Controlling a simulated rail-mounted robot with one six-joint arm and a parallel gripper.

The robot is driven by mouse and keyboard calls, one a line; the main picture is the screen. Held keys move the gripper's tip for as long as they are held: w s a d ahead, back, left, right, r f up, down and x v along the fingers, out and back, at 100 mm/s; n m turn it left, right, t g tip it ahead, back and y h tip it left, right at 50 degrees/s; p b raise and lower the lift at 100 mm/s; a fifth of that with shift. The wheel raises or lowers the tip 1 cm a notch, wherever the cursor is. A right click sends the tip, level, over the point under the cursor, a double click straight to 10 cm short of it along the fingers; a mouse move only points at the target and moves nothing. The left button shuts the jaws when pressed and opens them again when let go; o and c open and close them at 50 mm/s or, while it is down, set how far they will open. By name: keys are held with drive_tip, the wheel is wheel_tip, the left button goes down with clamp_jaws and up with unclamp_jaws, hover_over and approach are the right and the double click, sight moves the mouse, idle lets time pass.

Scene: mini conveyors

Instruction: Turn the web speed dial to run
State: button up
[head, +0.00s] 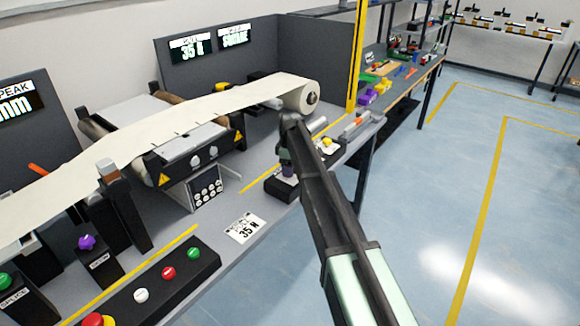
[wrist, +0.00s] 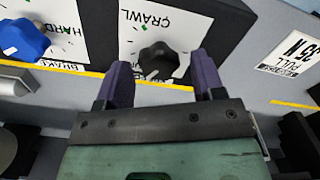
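The web speed dial is a black lobed knob (wrist: 160,60) on a white plate in the wrist view. The word CRAWL shows upside down above it; no RUN mark is readable. I cannot tell which way the knob points. My gripper (wrist: 162,73) is open, its two purple fingers on either side of the knob's near edge, with gaps showing on both sides. In the head view my gripper (head: 288,168) is over a small black box (head: 276,189) at the bench's front edge; my arm hides the knob there.
A blue knob (wrist: 22,40) marked HARD and BRAKE sits left of the dial in the wrist view. A 35 N card (wrist: 291,53) lies to the right. In the head view, a white roll (head: 300,97) and web stand behind my gripper, and open floor (head: 430,200) is right.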

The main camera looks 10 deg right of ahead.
wheel_tip(320, 180, up, 11)
drive_tip(key=p, duration=1)
drive_tip(key=shift+p, duration=0.4)
drive_tip(key=shift+f, duration=0.1)
drive_tip(key=s+m, duration=1.3)
drive_tip(key=s, duration=2.4)
drive_tip(key=shift+d, duration=0.35)
